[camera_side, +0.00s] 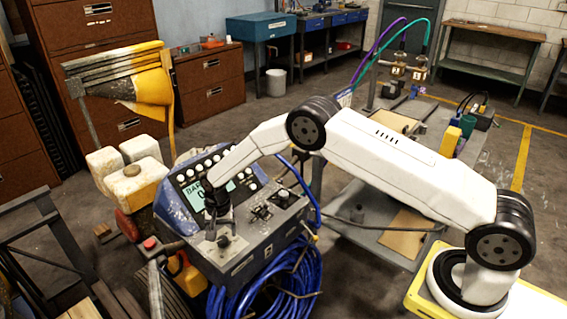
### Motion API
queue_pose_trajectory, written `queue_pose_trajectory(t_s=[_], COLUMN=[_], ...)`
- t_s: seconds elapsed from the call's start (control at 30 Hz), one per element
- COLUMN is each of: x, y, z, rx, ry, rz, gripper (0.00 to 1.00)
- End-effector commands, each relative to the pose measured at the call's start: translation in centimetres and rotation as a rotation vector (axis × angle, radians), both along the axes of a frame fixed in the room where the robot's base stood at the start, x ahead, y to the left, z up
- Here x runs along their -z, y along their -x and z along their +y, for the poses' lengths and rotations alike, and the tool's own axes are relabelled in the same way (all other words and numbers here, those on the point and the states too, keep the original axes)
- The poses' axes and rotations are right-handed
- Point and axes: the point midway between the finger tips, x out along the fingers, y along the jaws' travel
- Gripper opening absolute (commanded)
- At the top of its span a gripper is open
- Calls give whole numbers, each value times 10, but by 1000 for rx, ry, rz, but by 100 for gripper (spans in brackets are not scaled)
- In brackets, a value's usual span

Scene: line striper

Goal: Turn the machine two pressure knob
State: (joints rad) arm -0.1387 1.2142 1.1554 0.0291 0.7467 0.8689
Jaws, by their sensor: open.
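The line striper machine (250,255) stands left of centre, with a blue sloped display panel and a grey control box. Its screen (203,192) reads "BAR" above a digit, partly covered by my arm. Small black knobs or switches (262,211) sit on the grey box top, right of my gripper; I cannot tell which is the pressure knob. My gripper (222,236) points down over the left part of the box, open, above a pale plate (232,249). Whether a knob lies between the fingers is hidden or too small to tell.
A coiled blue hose (275,290) hangs at the machine's front. A red button (150,243) tops a handle at left. White jugs (133,180) stand behind. Brown cabinets (95,60) line the back left.

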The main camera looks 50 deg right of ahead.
Motion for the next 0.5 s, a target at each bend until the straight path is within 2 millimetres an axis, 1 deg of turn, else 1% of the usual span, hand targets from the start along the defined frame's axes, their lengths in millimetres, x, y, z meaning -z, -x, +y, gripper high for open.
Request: queue_pose_trajectory(t_s=[0.03,0.2,0.33,0.5], x=[7,20,26,28], y=[1,0,0,-1], z=[0,1,1,1], rx=[0,-1,-1,-1], ry=[0,0,0,-1], rz=[3,1,0,-1], gripper=[84,84,84,84])
